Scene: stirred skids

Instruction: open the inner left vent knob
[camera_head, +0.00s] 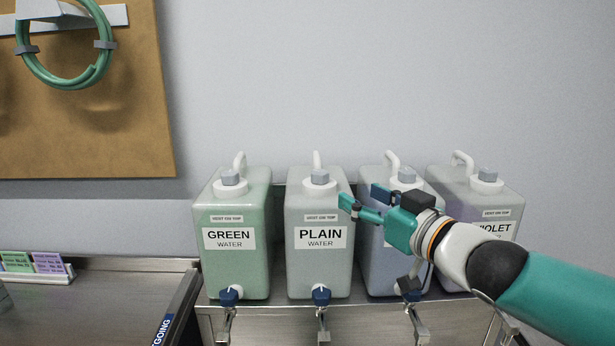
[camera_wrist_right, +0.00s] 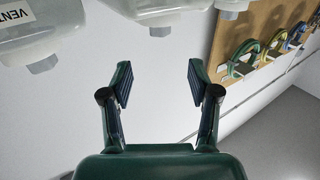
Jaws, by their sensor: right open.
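The inner left jug (camera_head: 318,273), labelled PLAIN WATER, stands second from the left in the head view. Its grey faceted vent knob (camera_head: 319,177) sits upright on the white cap on top. My right gripper (camera_head: 362,199) is open and empty, to the right of this knob and a little lower in the picture, apart from it. In the right wrist view the open jaws (camera_wrist_right: 160,83) have nothing between them; a grey knob (camera_wrist_right: 160,31) shows beyond them near the top edge. My left gripper is not in view.
The GREEN jug (camera_head: 235,268) stands left of the PLAIN one. To its right are a bluish jug (camera_head: 378,262), partly hidden by my gripper, and the VIOLET jug (camera_head: 505,205), partly behind my arm. Taps project at the front. The wall above is clear.

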